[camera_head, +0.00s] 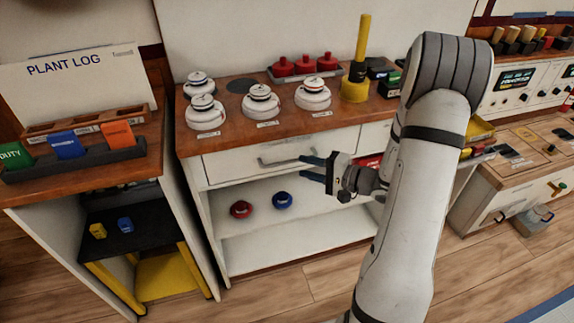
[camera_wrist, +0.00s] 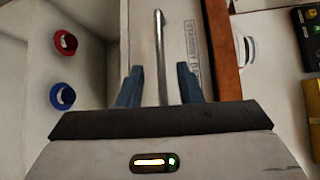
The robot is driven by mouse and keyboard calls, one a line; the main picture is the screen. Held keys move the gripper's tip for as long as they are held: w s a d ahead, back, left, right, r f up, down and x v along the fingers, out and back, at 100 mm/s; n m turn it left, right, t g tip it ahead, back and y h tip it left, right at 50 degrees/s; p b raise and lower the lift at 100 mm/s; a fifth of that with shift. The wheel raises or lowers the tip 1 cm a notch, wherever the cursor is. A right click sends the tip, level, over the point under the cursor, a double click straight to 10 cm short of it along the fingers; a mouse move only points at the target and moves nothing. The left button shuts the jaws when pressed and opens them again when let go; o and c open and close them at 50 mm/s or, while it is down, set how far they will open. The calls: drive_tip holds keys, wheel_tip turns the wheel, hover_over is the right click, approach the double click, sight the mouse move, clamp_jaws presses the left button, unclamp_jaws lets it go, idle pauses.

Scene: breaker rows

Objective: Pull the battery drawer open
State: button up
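The white battery drawer (camera_head: 228,165) is under the wooden counter and looks shut. Its metal bar handle (camera_head: 275,163) runs sideways across the front. My gripper (camera_head: 311,168) is open and empty at the handle's right end. In the wrist view my gripper's (camera_wrist: 160,85) two blue fingertips lie one on each side of the handle, with a gap on both sides. Whether the bar is at fingertip depth, I cannot tell.
White domed devices (camera_head: 260,103), red pieces on a tray (camera_head: 305,66) and a yellow post (camera_head: 361,50) stand on the counter above. A red ring (camera_head: 240,209) and a blue ring (camera_head: 282,200) lie on the shelf below. Floor before the cabinet is clear.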

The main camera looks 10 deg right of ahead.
sight(289, 163)
drive_tip(key=x, duration=0.6)
drive_tip(key=shift+w+a, duration=0.2)
drive_tip(key=shift+a, duration=0.1)
drive_tip(key=shift+c, duration=0.4)
clamp_jaws()
